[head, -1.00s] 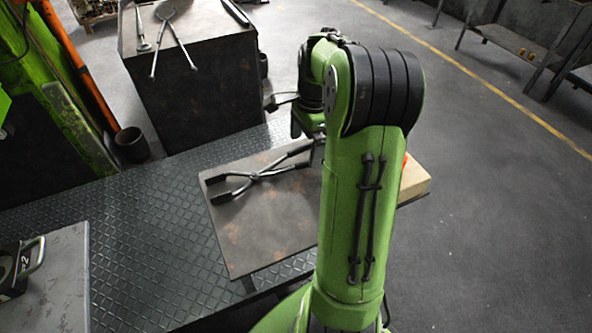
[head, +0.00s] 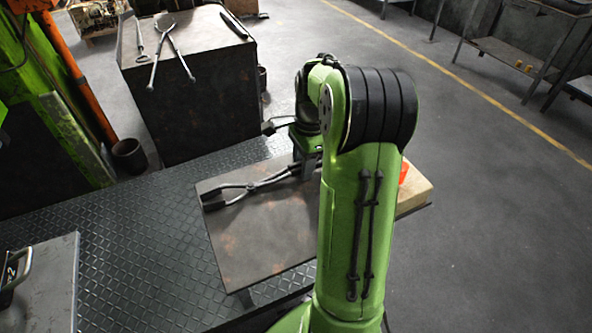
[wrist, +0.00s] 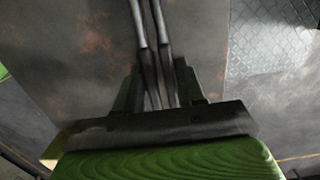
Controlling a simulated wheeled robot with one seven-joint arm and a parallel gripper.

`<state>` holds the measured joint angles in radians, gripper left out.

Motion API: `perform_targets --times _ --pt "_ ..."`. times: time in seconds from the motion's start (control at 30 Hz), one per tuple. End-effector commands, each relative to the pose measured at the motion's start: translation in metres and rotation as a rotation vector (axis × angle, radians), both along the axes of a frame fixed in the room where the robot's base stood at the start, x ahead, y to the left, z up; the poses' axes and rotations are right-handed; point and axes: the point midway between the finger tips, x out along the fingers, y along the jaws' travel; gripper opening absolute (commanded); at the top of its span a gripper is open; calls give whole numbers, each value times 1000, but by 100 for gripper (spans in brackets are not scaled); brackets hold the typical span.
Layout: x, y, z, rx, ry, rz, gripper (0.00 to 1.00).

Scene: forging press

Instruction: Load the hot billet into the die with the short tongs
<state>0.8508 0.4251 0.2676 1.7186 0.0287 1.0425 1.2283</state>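A pair of dark metal tongs (head: 243,190) lies over the plate-topped stand, jaws to the left and handles to the right. Its two handles (wrist: 148,35) run side by side between my gripper's fingers (wrist: 159,70) in the wrist view. My gripper (head: 306,168) is shut on the handles, low over the stand, partly hidden by my arm in the head view. An orange-red piece (head: 404,172), perhaps the hot billet, shows on a pale block beside my arm and is mostly hidden. I cannot make out the die.
The stand's rusty plate (head: 260,240) is bare in front of the tongs. A dark block (head: 195,105) behind carries more tools (head: 168,50). A green and orange machine frame (head: 65,110) stands left. Open floor lies right.

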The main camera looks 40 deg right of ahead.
Motion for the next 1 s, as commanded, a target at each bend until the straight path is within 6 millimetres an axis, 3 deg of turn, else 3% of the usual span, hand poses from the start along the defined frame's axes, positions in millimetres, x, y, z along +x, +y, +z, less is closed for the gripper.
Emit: perform_targets --times 0.03,0.17,0.43,1.0 --pt "0 0 0 0 0 1 17" --pt "0 0 0 0 0 1 0" --pt "0 0 8 -1 -2 1 0" --pt "0 0 73 -2 -2 1 0"
